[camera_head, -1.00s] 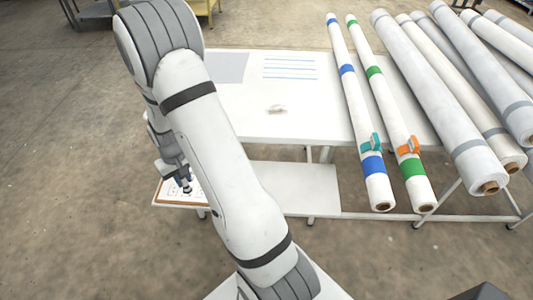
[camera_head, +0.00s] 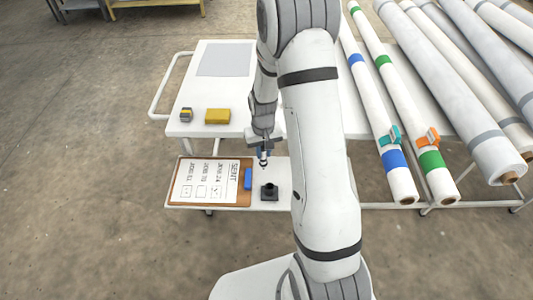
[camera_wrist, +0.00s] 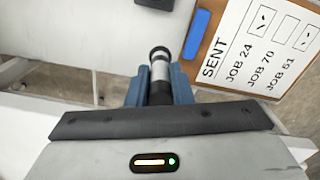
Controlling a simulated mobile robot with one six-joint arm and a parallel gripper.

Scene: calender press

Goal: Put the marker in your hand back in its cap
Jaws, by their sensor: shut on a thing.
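My gripper (camera_head: 264,152) is shut on the marker, which points down over the lower shelf. In the wrist view the marker (camera_wrist: 160,70) has a pale band and a dark end, and sits between the blue fingers of my gripper (camera_wrist: 160,88). A small black holder (camera_head: 269,193), with a raised round part that looks like the cap, stands on the shelf below and slightly right of the marker. The marker is above it and apart from it. In the wrist view only a dark edge (camera_wrist: 156,4), probably of this holder, shows at the top.
A brown clipboard (camera_head: 240,198) with a SENT sheet (camera_head: 205,180) and blue clip (camera_head: 248,178) lies left of the holder. Long rolls (camera_head: 450,90) lie at right.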

